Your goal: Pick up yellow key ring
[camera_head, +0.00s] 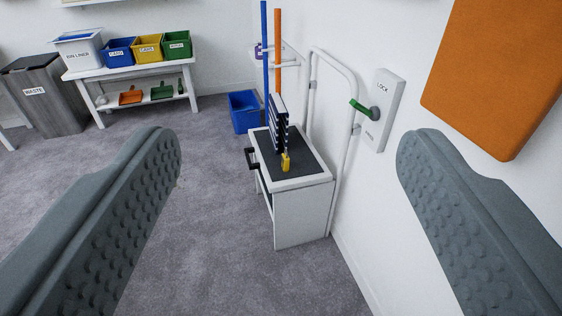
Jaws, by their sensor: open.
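A small yellow object (286,162), which looks like the yellow key ring, is on the dark top of a white cabinet (302,214). It is too small to make out a ring shape. It stands just in front of a black-and-white striped upright item (278,124). My gripper (290,165) is open and empty, with one grey finger at the left and one at the right. The yellow object is well beyond the fingers, between them in the picture. Nothing touches it from my side.
A black handle (252,158) sticks out from the cabinet's left side. A white rail (346,150) and a lock panel with a green lever (365,109) are on the right wall. An orange panel (500,75) hangs at upper right. A blue bin (243,111) stands behind. Carpet at left is clear.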

